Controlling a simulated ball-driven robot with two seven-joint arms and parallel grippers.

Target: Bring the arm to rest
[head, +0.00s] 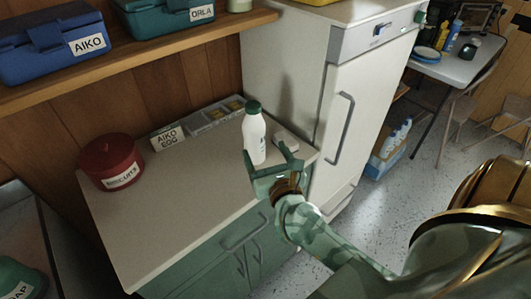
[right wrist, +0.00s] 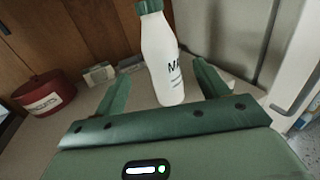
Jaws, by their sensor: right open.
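My right gripper (head: 267,153) is open at the front right corner of the counter. Its fingers also show in the right wrist view (right wrist: 162,70), spread apart with nothing gripped. A white bottle with a green cap (head: 254,137) stands upright on the counter by the fingers. In the right wrist view the bottle (right wrist: 163,60) appears between the two fingers, with a gap on each side; I cannot tell how deep between them it is. My left gripper is not in view.
A white fridge (head: 355,110) stands close on the right. A shelf (head: 150,48) with labelled boxes hangs above.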

